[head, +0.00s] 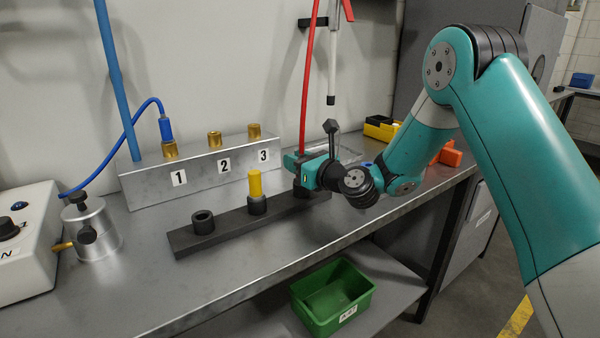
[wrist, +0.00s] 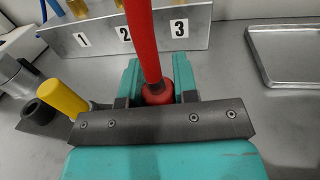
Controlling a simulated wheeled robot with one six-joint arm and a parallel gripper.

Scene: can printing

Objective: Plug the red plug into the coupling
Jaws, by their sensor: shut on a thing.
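The red plug (wrist: 158,93) sits between my gripper's fingers in the wrist view, with its red hose (head: 309,70) rising from it. My gripper (head: 299,160) is shut on it, over the right end of the black rack (head: 225,228). The gripper hides the plug's lower end, so I cannot tell whether it is in the rack. Behind stands a metal block (head: 200,182) with brass couplings over the numbers 1, 2 and 3. Coupling 1 (head: 170,150) holds the blue plug (head: 166,129). Coupling 2 (head: 214,139) and coupling 3 (head: 254,131) are empty.
A yellow plug (head: 255,182) stands in the rack's middle socket; the left socket (head: 203,222) is empty. A silver canister (head: 92,230) and white box (head: 25,240) stand at left. A metal tray (wrist: 285,52) lies at right. A green bin (head: 332,297) sits below the table edge.

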